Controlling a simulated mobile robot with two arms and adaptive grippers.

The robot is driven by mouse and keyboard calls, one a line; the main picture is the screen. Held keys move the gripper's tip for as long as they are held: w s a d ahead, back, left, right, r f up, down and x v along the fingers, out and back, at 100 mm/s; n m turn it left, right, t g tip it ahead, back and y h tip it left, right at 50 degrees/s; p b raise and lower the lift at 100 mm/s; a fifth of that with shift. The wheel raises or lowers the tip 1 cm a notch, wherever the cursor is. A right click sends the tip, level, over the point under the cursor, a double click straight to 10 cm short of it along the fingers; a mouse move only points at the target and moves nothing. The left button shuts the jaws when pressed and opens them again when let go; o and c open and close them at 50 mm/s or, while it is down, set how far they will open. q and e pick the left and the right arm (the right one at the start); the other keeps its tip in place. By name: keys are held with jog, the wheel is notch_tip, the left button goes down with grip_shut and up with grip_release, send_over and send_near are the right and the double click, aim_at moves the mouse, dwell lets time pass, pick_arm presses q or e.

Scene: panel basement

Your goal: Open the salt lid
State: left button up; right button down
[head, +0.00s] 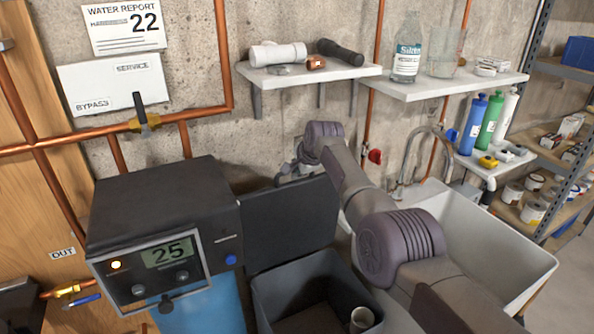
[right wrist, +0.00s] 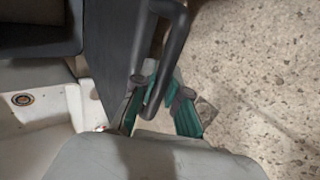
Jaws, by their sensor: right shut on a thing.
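The salt lid (head: 288,224) is a dark flat panel standing steeply raised at the back of the dark salt bin (head: 262,290). The bin's mouth is uncovered, and a light cup (head: 361,320) shows inside. My right arm reaches over the bin's right side to the lid's top edge. My right gripper (head: 287,172) is partly hidden behind the lid there. In the right wrist view the lid (right wrist: 104,55) has a dark bar handle (right wrist: 172,52). My right gripper (right wrist: 158,103) is shut on this handle with its teal-padded fingers. My left gripper is not in view.
The control unit (head: 165,215) with a display reading 25 stands left of the bin. A white sink (head: 490,255) is at the right. Shelves (head: 310,76) with bottles and fittings line the wall above, and copper pipes (head: 110,131) run along it.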

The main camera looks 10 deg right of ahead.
jog(key=c, duration=1.3)
grip_release()
jog(key=shift+o, duration=0.6)
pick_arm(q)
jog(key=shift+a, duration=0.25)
pick_arm(e)
jog(key=shift+s+d+r, duration=0.1)
jog(key=shift+s+r, duration=0.15)
jog(key=shift+r, duration=0.25)
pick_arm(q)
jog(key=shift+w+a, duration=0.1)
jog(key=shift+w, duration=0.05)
pick_arm(e)
jog(key=v, duration=1.1)
jog(key=shift+f, duration=0.15)
